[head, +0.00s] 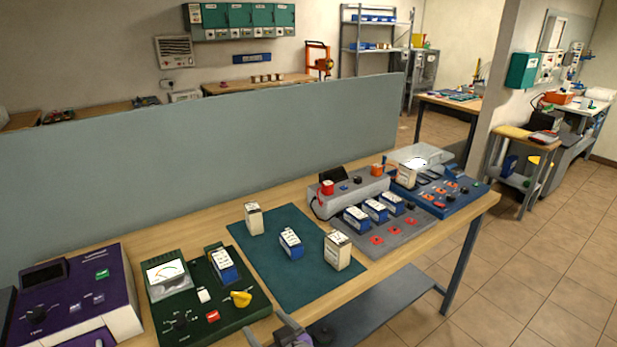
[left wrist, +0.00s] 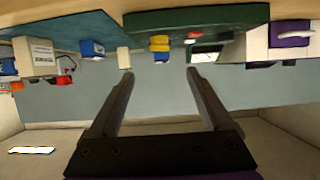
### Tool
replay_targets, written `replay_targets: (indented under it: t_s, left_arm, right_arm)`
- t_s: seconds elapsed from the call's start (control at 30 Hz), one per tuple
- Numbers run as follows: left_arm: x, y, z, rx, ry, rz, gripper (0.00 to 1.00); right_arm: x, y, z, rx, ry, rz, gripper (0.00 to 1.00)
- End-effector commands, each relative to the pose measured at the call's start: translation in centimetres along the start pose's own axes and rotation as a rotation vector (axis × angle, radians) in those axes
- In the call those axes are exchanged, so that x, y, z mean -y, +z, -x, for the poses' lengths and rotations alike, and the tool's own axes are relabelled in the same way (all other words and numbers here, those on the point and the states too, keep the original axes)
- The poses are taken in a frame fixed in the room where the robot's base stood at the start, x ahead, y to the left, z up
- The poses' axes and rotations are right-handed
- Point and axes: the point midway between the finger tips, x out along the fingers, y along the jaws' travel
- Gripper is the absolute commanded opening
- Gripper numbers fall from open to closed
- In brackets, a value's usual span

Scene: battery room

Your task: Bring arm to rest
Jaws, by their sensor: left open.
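My left gripper (head: 291,332) shows at the bottom edge of the head view, in front of the workbench's front edge. In the left wrist view its two fingers (left wrist: 160,73) are spread apart with nothing between them. That view is upside down. The green meter unit (head: 205,298), with a dial, a yellow knob and a blue-and-white battery, stands just behind the gripper in the head view; it also shows in the left wrist view (left wrist: 225,14). My right gripper is in neither view.
A teal mat (head: 275,235) on the workbench (head: 350,283) carries two white boxes and a blue-and-white battery. A purple unit (head: 75,295) stands left, a grey charger (head: 415,232) and blue tester (head: 450,196) right. A grey partition (head: 200,165) runs behind. Floor at right is clear.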

Motion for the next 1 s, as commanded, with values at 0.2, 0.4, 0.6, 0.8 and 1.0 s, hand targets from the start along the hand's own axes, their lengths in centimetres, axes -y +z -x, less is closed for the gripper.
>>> replay_targets:
  t_s: [0.2,0.4,0.6,0.8,1.0]
  left_arm:
    - [8.2,2.5,-0.8,0.288,-0.029,-0.193,0.84]
    - [14.6,5.9,1.4,0.553,0.090,-0.329,0.84]
    - [17.3,8.6,5.0,0.680,0.313,-0.391,0.84]
    - [17.5,9.3,6.5,0.682,0.433,-0.405,0.84]
    - [17.4,9.4,6.7,0.680,0.447,-0.409,0.84]
  right_arm:
    - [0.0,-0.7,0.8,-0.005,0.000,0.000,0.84]
    - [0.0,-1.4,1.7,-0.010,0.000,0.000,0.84]
    - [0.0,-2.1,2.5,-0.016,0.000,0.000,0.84]
    - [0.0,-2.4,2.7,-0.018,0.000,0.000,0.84]
    - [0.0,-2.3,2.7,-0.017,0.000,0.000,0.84]
